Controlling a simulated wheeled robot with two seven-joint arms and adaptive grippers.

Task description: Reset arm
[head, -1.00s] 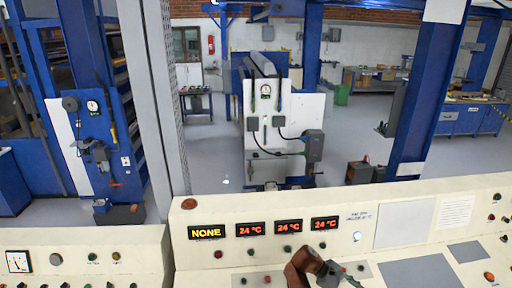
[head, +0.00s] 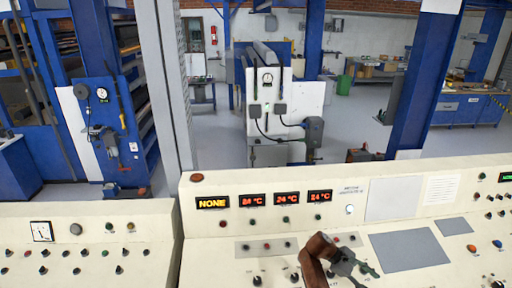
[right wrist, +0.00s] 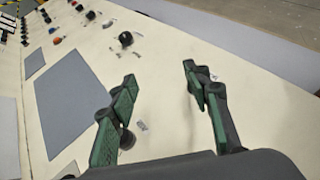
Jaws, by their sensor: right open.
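My right gripper (right wrist: 160,73) is open and empty in the right wrist view. Its two green-and-dark fingers stand apart over the cream console (right wrist: 165,120). In the head view my right arm's reddish-brown link shows at the bottom centre, and the right gripper (head: 368,271) reaches to the right from it, above the console's sloping face (head: 220,262). I cannot tell its exact height above the surface. My left gripper is not in view.
The console carries a NONE display (head: 212,202), three orange temperature displays (head: 287,198), and several knobs and buttons. A black knob (right wrist: 125,39) lies near the right gripper's fingers. Beyond stand a white-and-blue machine (head: 268,95) and blue columns (head: 420,85).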

